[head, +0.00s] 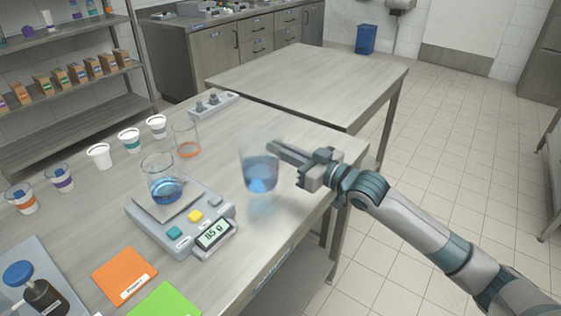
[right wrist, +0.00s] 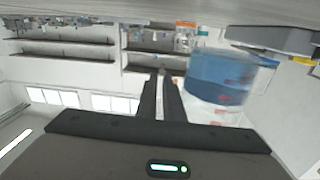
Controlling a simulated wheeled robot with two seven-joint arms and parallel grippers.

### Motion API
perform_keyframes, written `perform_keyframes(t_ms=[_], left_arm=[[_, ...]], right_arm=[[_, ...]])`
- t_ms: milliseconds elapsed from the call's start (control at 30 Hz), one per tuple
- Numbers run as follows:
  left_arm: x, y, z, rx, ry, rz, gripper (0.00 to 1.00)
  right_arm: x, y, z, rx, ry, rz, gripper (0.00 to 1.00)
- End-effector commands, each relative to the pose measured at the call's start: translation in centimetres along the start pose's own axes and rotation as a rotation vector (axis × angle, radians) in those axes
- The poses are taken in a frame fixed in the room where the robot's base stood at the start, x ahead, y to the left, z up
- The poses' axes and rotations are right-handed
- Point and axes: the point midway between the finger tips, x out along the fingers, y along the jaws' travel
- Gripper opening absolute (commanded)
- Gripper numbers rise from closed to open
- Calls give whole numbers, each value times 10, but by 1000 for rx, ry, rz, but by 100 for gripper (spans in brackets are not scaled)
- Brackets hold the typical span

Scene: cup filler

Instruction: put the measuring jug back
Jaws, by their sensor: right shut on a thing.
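The measuring jug (head: 259,174) is clear, holds blue liquid and looks blurred in the head view. It is above the table's right part, to the right of the scale. My left gripper is not in view.
A digital scale (head: 180,233) carries a clear beaker with blue liquid (head: 164,185). A beaker with an orange band (head: 187,141) and several cups (head: 99,156) stand behind. Orange (head: 124,273) and green (head: 167,301) cards lie in front. The table's back right is clear.

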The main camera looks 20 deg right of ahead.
Motion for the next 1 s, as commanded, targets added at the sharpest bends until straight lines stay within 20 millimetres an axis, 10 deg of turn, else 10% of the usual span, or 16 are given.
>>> perform_keyframes(t_ms=[833,933,1000], left_arm=[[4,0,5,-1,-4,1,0],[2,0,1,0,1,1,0],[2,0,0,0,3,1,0]], right_arm=[[-1,2,41,0,2,0,0],[-1,2,42,0,-1,0,26],[-1,2,42,0,-1,0,26]])
